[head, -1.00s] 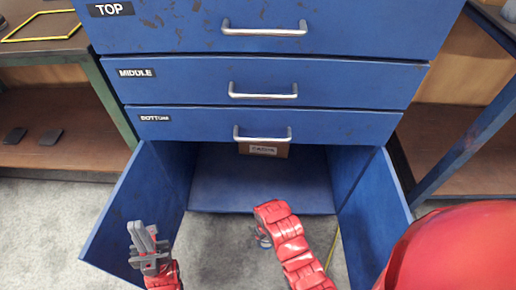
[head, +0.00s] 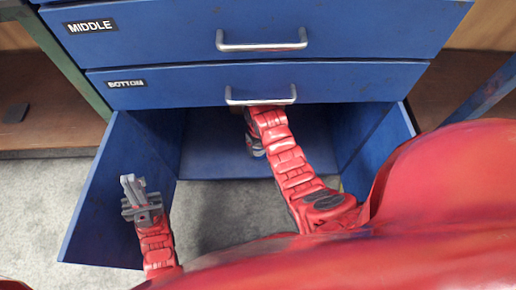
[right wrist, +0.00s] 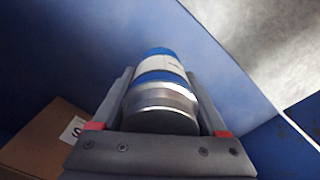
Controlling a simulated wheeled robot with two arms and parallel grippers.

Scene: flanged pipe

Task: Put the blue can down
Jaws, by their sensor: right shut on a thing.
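The blue can (right wrist: 162,78) has blue and white bands and a silver end. In the right wrist view it lies between the two fingers of my right gripper (right wrist: 158,118), which is shut on it. In the head view my right gripper (head: 256,146) is inside the lower compartment of the blue cabinet (head: 250,80), under the bottom drawer. My own arm mostly hides it there. I cannot tell whether the can touches the compartment floor (head: 208,155). My left gripper (head: 134,188) is empty, in front of the left door; its finger gap is unclear.
The cabinet's left door (head: 105,195) and right door (head: 385,140) stand open on either side of my right arm. A cardboard box (right wrist: 42,138) with a white label is near the can at left. Wooden shelves (head: 55,125) flank the cabinet.

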